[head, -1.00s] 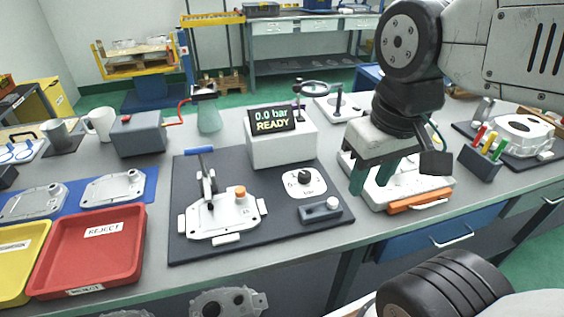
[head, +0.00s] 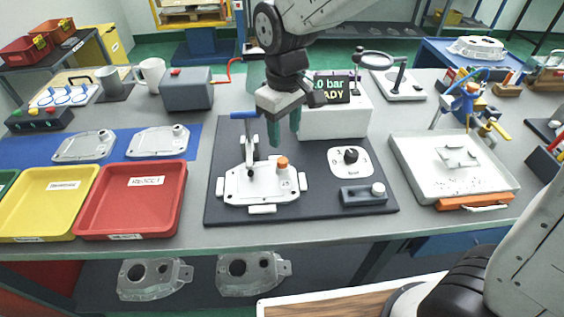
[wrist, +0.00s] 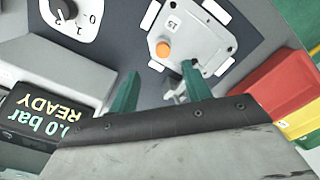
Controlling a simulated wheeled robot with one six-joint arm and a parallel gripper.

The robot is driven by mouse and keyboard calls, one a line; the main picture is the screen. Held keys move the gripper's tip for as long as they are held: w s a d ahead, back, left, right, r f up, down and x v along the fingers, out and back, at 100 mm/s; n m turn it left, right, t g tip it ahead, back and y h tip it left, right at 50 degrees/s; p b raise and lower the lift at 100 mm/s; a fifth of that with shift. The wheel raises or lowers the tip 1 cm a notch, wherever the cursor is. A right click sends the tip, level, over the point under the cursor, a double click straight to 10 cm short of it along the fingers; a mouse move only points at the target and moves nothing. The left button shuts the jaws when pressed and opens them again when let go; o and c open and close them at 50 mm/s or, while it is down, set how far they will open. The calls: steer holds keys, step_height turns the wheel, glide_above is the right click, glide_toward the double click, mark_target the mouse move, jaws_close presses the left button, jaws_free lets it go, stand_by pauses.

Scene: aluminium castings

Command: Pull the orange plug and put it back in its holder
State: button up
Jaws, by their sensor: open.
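The orange plug (head: 282,162) stands upright in the pale casting (head: 262,187) clamped on the dark board. It also shows in the wrist view (wrist: 163,48), beyond the fingertips. My gripper (head: 285,130) is open and empty, its green fingers pointing down above the board, close to the blue-handled clamp (head: 250,140). In the wrist view the fingertips (wrist: 160,78) are apart, and the right one overlaps the clamp.
The pressure display (head: 332,90) stands behind the board and reads READY in the wrist view.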

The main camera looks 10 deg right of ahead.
mark_target(282, 160)
steer(key=f, duration=0.8)
steer(key=shift+s+a, duration=0.1)
steer(key=shift+a, duration=0.15)
steer(key=shift+c, duration=0.2)
jaws_close()
